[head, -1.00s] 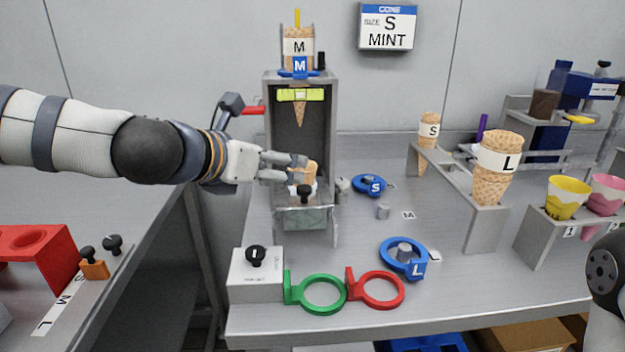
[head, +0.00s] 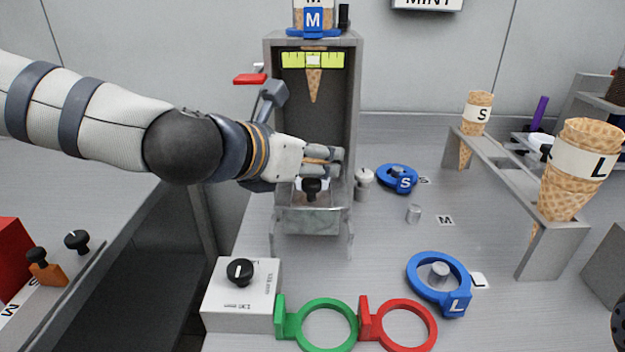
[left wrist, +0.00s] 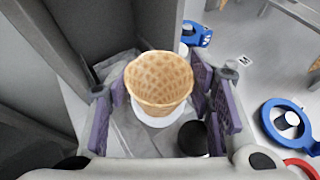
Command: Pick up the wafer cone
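The wafer cone (left wrist: 158,82) shows in the left wrist view, upright with its mouth up, at the foot of the grey dispenser (head: 357,90). My left gripper (left wrist: 160,98) is open around it, with purple finger pads close on both sides. I cannot tell whether any pad touches the cone. In the head view my left gripper (head: 330,160) reaches in from the left, and its fingers hide nearly all of that cone.
A black knob (head: 312,188) sits just below the fingers on a clear tray. Another cone tip (head: 314,84) hangs above in the dispenser. Cones marked S (head: 478,112) and L (head: 578,165) stand in a rack at right. Blue, green (head: 328,325) and red rings lie on the table.

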